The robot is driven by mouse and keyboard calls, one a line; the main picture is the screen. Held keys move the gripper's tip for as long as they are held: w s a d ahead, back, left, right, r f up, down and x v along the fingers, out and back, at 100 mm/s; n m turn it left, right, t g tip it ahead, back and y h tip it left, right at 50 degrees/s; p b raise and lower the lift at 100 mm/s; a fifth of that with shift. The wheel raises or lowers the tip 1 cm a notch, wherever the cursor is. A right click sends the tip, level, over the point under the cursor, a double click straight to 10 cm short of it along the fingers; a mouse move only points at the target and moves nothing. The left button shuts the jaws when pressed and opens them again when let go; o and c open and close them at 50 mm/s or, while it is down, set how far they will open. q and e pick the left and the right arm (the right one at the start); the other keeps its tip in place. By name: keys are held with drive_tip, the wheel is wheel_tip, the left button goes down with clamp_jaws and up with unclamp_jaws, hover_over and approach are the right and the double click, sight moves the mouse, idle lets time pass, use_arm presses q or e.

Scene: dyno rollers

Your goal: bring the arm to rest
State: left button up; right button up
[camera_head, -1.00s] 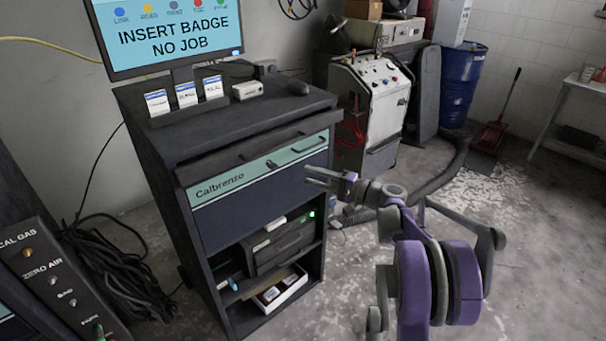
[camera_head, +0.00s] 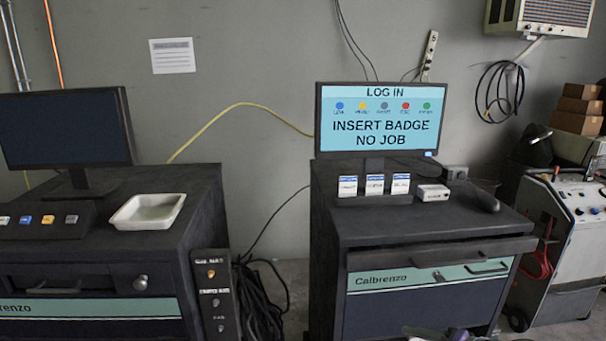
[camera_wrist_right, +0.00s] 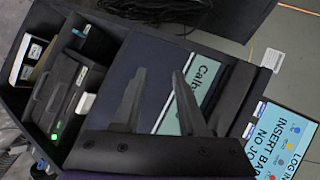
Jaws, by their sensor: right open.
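My right gripper (camera_wrist_right: 160,76) is open in the right wrist view, with two dark fingers spread apart and nothing between them. Behind the fingers is the front of the Calbrenzo cabinet, dark with a pale green strip; the gap between them cannot be judged. In the head view only a small purple and grey piece of my right arm shows at the bottom edge, in front of the cabinet (camera_head: 405,300). The gripper itself is hidden there. My left gripper is in neither view.
A monitor (camera_head: 379,119) reading "INSERT BADGE NO JOB" stands on the cabinet. A second cabinet at left carries a dark monitor (camera_head: 66,129) and a white tray (camera_head: 147,211). Black cables (camera_head: 262,295) lie between the cabinets. A white machine (camera_head: 570,235) stands at right.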

drive_tip(key=s+a+f+n+g+h+p, duration=0.2)
drive_tip(key=s+a+n+g+h, duration=0.15)
drive_tip(key=s+a, duration=0.7)
drive_tip(key=s+d+f+n+h+p, duration=0.2)
drive_tip(key=s+f+n+h, duration=0.1)
drive_tip(key=s, duration=1)
drive_tip(key=shift+s+n+g+h, duration=0.15)
drive_tip(key=shift+n+g+h, duration=0.3)
drive_tip(key=shift+n, duration=0.7)
